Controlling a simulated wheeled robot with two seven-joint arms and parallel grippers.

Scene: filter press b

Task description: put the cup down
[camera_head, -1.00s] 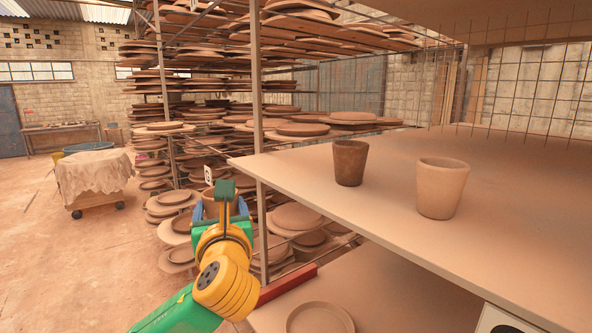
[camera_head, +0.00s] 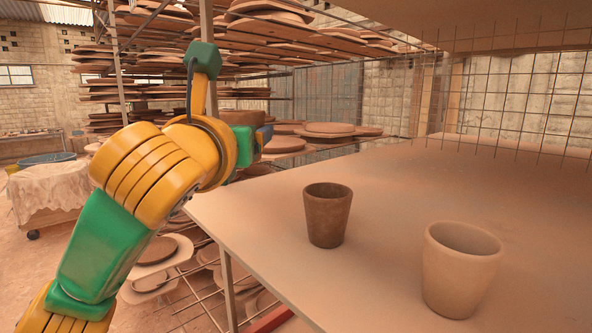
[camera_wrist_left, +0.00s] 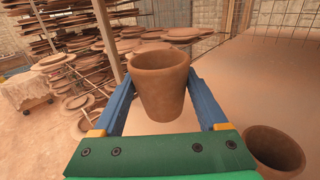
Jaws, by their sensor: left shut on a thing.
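My left gripper (camera_head: 255,137) is raised near the left edge of the tabletop and is shut on a brown clay cup. In the left wrist view the held cup (camera_wrist_left: 160,88) is upright between the blue fingers, its open rim facing up. In the head view only a strip of the held cup (camera_head: 244,116) shows behind my gripper. A dark brown cup (camera_head: 327,217) stands upright on the tabletop (camera_head: 390,185), and a lighter tan cup (camera_head: 458,275) stands to its right, nearer. My right gripper is not in view.
Racks stacked with clay discs (camera_head: 285,145) stand behind and left of the table. A wire grid (camera_head: 515,90) rises along the back. The tabletop behind the two standing cups is clear. A cloth-covered cart (camera_head: 45,195) stands at far left.

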